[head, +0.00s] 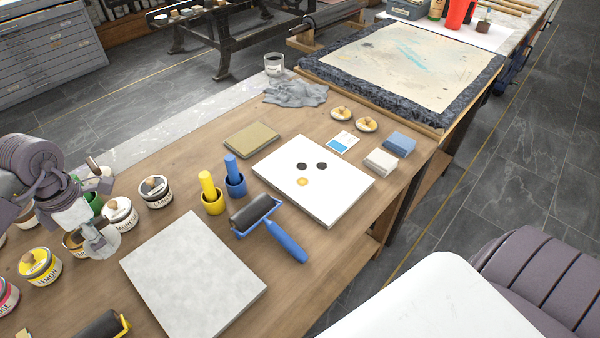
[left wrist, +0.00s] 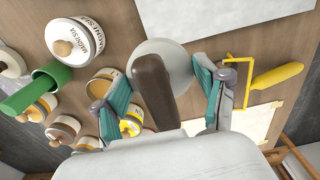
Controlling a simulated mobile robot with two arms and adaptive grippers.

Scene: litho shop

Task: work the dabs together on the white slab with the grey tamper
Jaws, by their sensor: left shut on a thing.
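The white slab (head: 340,197) lies flat on the wooden bench in the head view. Two black dabs (head: 302,166) (head: 322,166) and one yellow-orange dab (head: 303,182) sit on it, apart from each other. My left gripper (head: 88,212) is at the left of the bench, beside the ink tins and well away from the slab. It is shut on the grey tamper (head: 104,244), whose round pale foot points down. In the left wrist view the tamper's dark brown handle (left wrist: 152,88) stands between the fingers, with the pale disc (left wrist: 165,62) beyond. My right gripper is not in view.
A bare grey slab (head: 195,275) and a blue-handled roller (head: 270,225) lie between my left gripper and the white slab. Several ink tins (head: 120,215) crowd the left. An olive block (head: 251,140) lies behind.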

